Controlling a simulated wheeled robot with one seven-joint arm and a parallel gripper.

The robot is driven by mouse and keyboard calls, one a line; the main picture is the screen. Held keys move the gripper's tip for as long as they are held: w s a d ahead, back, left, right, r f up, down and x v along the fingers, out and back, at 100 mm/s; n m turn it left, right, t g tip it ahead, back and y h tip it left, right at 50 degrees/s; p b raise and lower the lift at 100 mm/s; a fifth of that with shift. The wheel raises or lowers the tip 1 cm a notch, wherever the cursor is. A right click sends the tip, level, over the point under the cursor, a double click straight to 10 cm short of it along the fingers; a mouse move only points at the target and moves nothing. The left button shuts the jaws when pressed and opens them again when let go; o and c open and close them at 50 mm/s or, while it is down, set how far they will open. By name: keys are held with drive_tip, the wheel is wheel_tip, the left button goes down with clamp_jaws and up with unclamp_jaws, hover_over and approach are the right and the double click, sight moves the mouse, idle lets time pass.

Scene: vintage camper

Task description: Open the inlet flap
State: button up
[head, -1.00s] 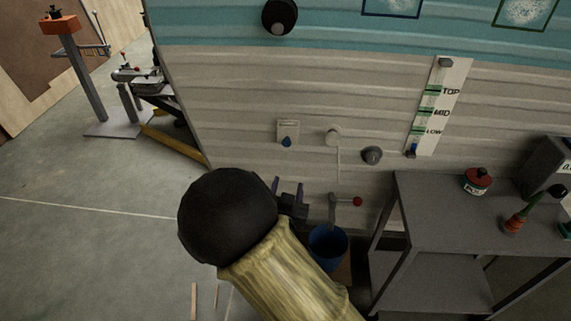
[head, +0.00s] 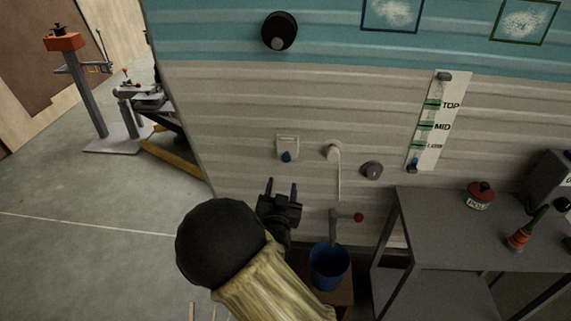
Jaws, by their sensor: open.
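A small pale square plate with a blue mark or knob at its lower part, which looks like the inlet flap (head: 287,141), sits on the camper's beige ribbed wall and appears shut. My gripper (head: 282,186) is just below it in the picture. Its two dark fingers point up toward the plate, spread apart, with nothing between them. A gap shows between the fingertips and the plate; the depth to the wall is hard to judge. My arm hides part of the lower wall and floor.
Right of the plate are a round white fitting (head: 331,150) with a pale strip hanging down and a round grey cap (head: 371,169). Below are a red-knobbed lever (head: 357,217) and a blue bucket (head: 328,268). A grey workbench (head: 440,225) stands right.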

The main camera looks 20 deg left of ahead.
sight(286, 159)
drive_tip(key=x, duration=1.1)
drive_tip(key=shift+b, duration=0.4)
drive_tip(key=shift+d, duration=0.1)
clamp_jaws()
